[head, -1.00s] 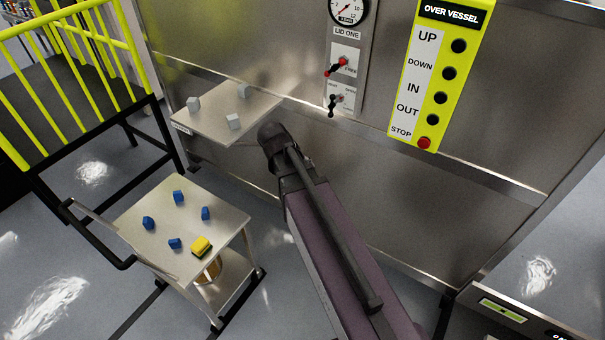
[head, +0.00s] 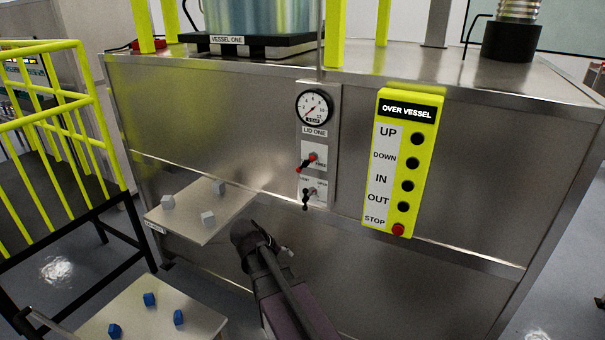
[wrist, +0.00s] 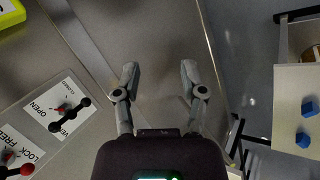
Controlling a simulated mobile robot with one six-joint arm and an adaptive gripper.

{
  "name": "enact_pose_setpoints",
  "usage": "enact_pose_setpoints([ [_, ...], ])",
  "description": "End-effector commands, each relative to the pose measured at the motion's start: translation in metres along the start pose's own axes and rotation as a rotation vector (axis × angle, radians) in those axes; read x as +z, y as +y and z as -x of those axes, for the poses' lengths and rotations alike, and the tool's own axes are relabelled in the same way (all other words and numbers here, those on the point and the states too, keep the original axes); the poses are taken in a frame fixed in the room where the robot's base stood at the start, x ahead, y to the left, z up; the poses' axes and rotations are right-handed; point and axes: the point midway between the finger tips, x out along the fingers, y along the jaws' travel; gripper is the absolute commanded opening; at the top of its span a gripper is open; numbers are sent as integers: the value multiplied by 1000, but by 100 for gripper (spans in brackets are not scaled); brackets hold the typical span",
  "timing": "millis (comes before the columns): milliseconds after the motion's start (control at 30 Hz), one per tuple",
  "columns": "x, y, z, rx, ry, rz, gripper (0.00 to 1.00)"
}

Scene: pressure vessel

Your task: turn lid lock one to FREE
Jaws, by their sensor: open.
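In the wrist view the lock lever (wrist: 22,170) is at the lower left edge, partly cut off, beside the words LOCK and FREE. Which word it points to, I cannot tell. A black vent lever (head: 308,194) sits just below it, and it also shows in the wrist view (wrist: 69,114). My gripper (wrist: 159,72) is open and empty, to one side of both levers and apart from them.
A yellow OVER VESSEL button box (head: 402,165) is right of the panel. A shelf (head: 195,232) with grey cubes juts out at the left, near my arm. A trolley (head: 190,318) with blue pieces stands below. A yellow railing (head: 60,130) is at far left.

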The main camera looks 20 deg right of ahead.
Motion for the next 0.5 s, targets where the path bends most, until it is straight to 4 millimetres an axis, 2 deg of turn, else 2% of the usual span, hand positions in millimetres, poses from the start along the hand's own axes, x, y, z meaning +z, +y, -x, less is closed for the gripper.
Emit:
enact_pose_setpoints([
  [267, -35, 59, 27, 308, 7, 269, 54],
  [500, -68, 108, 66, 609, -51, 538, 54],
])
